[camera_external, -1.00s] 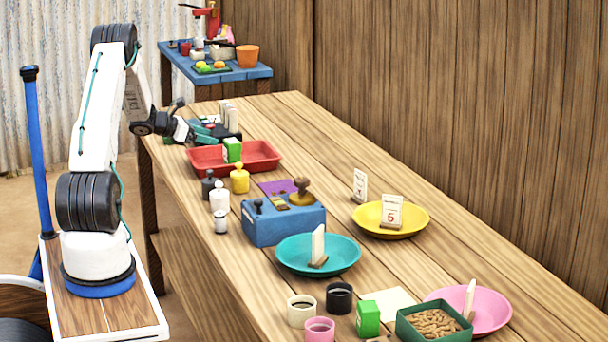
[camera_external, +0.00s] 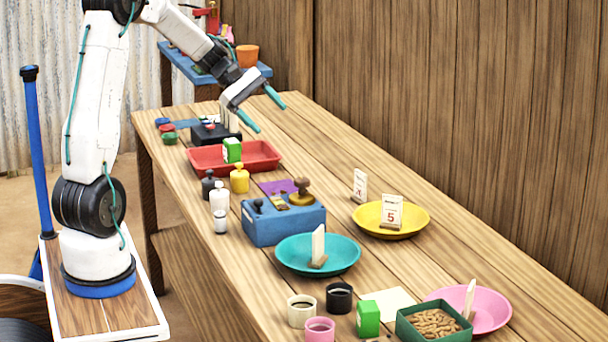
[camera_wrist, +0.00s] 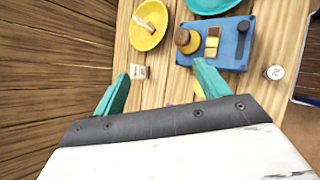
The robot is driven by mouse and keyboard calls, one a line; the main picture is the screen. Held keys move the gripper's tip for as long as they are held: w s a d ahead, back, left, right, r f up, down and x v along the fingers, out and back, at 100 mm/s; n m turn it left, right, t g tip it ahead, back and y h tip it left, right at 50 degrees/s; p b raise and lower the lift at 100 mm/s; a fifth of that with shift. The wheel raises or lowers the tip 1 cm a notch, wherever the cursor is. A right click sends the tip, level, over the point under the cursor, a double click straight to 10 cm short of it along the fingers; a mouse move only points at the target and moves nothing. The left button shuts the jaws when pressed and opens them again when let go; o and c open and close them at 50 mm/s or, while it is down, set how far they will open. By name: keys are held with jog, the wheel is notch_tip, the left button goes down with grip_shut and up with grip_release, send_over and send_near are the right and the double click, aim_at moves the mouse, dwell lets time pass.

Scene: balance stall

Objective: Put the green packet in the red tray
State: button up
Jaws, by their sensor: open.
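A green packet (camera_external: 232,150) with a white side panel stands upright inside the red tray (camera_external: 266,158), near its middle. A second green packet (camera_external: 368,318) stands on the table at the front, beside a green box of brown pieces. My gripper (camera_external: 272,117) is open and empty, raised above the table up and to the right of the red tray. Its two teal fingers are wide apart in the wrist view (camera_wrist: 161,75), with nothing between them. Neither the red tray nor a green packet can be made out in the wrist view.
A blue box (camera_external: 284,220) with a wooden stamp, a yellow bottle (camera_external: 239,179) and white and dark bottles stand in front of the tray. Teal (camera_external: 290,262), yellow (camera_external: 420,228) and pink (camera_external: 500,312) plates lie nearer. A black holder (camera_external: 205,135) stands behind the tray.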

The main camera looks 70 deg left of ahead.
jog(key=s+d+r+m+g+y, duration=0.1)
jog(key=s+d+r+m+g, duration=0.1)
jog(key=s+d+m, duration=0.6)
jog(key=s+d+r+m+g, duration=0.25)
jog(key=s+d, duration=0.25)
jog(key=d, duration=0.7)
jog(key=s+d+f+m+y, duration=0.1)
jog(key=s+d+m+y, duration=0.1)
jog(key=s+m, duration=0.3)
jog(key=s+d+f+m+g+y, duration=0.1)
jog(key=s+d+f+m+y, duration=0.1)
jog(key=s, duration=0.9)
jog(key=m+y, duration=0.1)
jog(key=m, duration=0.1)
jog(key=shift+s+d+m, duration=0.25)
jog(key=shift+s+m, duration=0.1)
